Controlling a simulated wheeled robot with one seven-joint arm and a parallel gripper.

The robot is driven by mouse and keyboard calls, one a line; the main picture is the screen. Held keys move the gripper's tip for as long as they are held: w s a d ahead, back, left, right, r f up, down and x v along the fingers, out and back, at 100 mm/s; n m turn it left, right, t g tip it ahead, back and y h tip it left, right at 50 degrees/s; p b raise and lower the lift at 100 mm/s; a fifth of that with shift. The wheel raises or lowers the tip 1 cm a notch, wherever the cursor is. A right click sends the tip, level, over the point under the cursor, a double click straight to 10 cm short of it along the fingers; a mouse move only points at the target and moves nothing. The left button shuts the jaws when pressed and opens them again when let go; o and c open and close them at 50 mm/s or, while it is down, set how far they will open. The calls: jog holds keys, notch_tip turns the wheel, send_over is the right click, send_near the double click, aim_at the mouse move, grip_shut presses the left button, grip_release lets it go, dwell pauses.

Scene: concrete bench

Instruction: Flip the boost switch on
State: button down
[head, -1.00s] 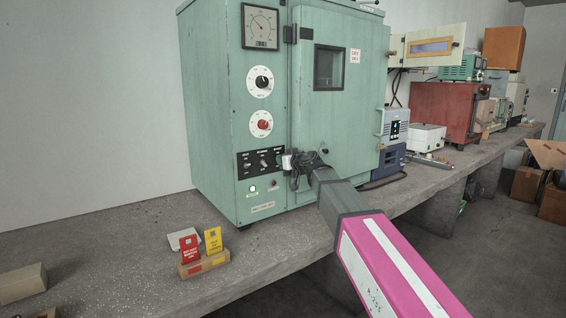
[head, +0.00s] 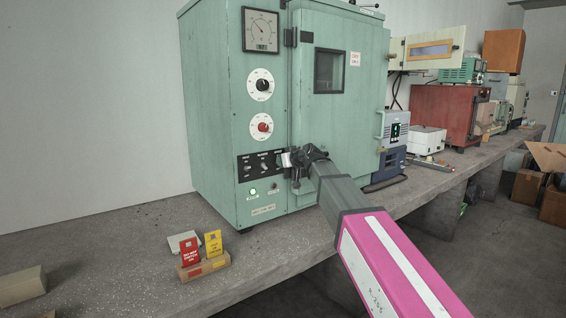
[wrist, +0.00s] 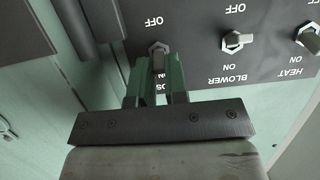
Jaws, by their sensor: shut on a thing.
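The boost switch (wrist: 158,57) is a metal toggle on the black switch panel (head: 249,169) of the green oven (head: 214,110). In the wrist view the panel shows upside down, and the switch's label is partly covered by a finger. My gripper (wrist: 157,74) is shut on the boost switch's lever, one green finger on each side. In the head view my gripper (head: 288,159) is at the panel's right end and hides the boost switch. Whether the lever stands at ON or OFF I cannot tell for sure.
The blower switch (wrist: 238,41) and heat switch (wrist: 310,38) sit beside it. A green lamp (head: 253,191) is lit below the panel. Red and yellow cards (head: 213,243) stand on the bench (head: 130,262) in front. A dial with a red knob (head: 263,127) is above.

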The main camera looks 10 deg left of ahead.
jog(key=c, duration=1.1)
grip_release()
jog(key=shift+c, duration=0.2)
jog(key=v, duration=1)
jog(key=shift+s+d, duration=0.25)
jog(key=shift+d, duration=0.05)
